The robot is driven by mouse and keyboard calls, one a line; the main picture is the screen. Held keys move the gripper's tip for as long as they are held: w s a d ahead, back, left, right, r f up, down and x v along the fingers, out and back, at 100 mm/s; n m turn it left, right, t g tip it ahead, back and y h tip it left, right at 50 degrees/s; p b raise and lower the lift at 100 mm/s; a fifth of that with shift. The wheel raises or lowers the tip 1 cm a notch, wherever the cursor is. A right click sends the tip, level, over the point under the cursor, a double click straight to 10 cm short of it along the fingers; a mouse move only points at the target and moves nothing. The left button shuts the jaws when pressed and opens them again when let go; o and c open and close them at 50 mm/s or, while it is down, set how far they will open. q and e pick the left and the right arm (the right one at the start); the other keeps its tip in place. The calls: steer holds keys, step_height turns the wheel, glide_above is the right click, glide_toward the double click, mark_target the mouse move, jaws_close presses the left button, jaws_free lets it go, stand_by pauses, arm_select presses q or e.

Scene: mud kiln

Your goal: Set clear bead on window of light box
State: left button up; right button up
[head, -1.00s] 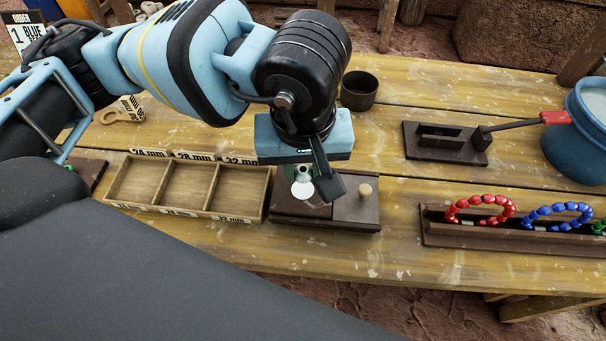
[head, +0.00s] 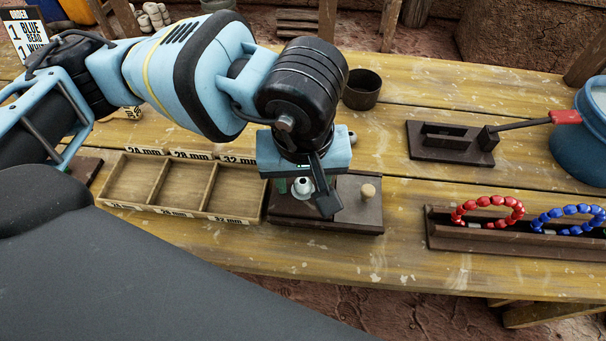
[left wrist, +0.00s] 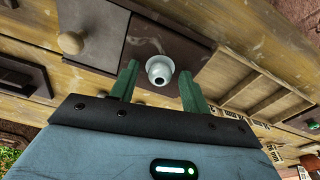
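The clear bead (head: 302,187), pale with a dark hole on top, sits over the window of the dark light box (head: 355,218), left of its wooden knob. It hides most of the window. In the left wrist view the bead (left wrist: 160,70) is between the two green fingers of my left gripper (left wrist: 159,76), with a narrow gap on each side. The gripper is open around it. In the head view the gripper (head: 308,188) is low over the box, and its front finger hides part of the box top. My right gripper is not in view.
An empty three-part wooden tray (head: 180,188) with size labels stands just left of the box. A rack (head: 480,238) with red and blue bead rings is at right. Behind are a dark cup (head: 361,90) and a dark slotted block (head: 450,143).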

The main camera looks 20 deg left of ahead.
arm_select(q)
steer(key=shift+r, duration=0.1)
steer(key=shift+r, duration=0.25)
step_height(320, 180, up, 12)
steer(key=s+p, duration=0.1)
steer(key=shift+s+d+f, duration=0.15)
steer(key=shift+d+f, duration=0.1)
steer(key=shift+d, duration=0.05)
steer(key=shift+c, duration=0.2)
stand_by(0.9)
